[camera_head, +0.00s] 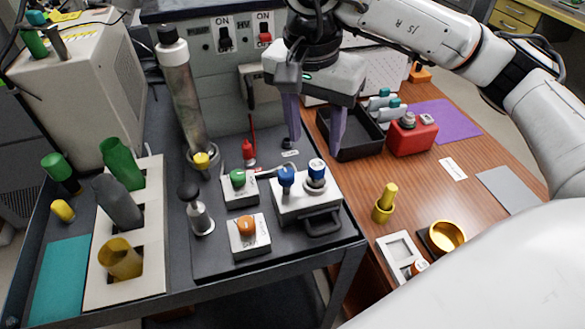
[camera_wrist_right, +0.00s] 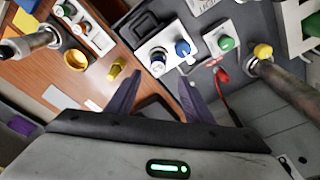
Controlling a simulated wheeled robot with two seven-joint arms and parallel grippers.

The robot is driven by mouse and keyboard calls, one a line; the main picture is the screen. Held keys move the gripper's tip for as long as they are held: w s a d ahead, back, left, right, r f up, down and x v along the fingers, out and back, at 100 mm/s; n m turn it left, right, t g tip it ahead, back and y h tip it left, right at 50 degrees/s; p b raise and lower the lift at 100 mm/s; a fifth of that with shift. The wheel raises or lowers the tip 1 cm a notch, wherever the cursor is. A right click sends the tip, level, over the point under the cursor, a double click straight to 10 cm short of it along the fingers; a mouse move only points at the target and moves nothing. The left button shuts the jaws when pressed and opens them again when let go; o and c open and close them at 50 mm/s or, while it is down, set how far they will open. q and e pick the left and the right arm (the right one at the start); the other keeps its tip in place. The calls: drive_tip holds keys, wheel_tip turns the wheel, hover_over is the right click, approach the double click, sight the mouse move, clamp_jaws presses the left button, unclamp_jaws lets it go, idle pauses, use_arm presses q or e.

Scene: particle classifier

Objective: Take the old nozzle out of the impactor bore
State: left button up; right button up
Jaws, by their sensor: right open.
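My right gripper (camera_head: 314,150) is open and empty, fingers pointing down just behind and above a white block (camera_head: 330,203) with a dark front handle. My left gripper is not in view.
A tall metal column (camera_head: 185,95) stands left of the block. Green (camera_head: 237,177) and orange (camera_head: 246,224) knobs sit nearby.

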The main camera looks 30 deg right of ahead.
sight(317, 164)
drive_tip(key=f, duration=0.2)
drive_tip(key=shift+s+d+f, duration=0.1)
drive_tip(key=shift+d+f, duration=0.15)
drive_tip(key=shift+f, duration=0.15)
drive_tip(key=shift+w+d+f+b, duration=0.15)
drive_tip(key=shift+d+f+b, duration=0.1)
drive_tip(key=shift+f, duration=1.25)
drive_tip(key=shift+w+d+f+b, duration=0.1)
drive_tip(key=shift+d+f, duration=0.1)
drive_tip(key=shift+f, duration=1.25)
drive_tip(key=c, duration=1.2)
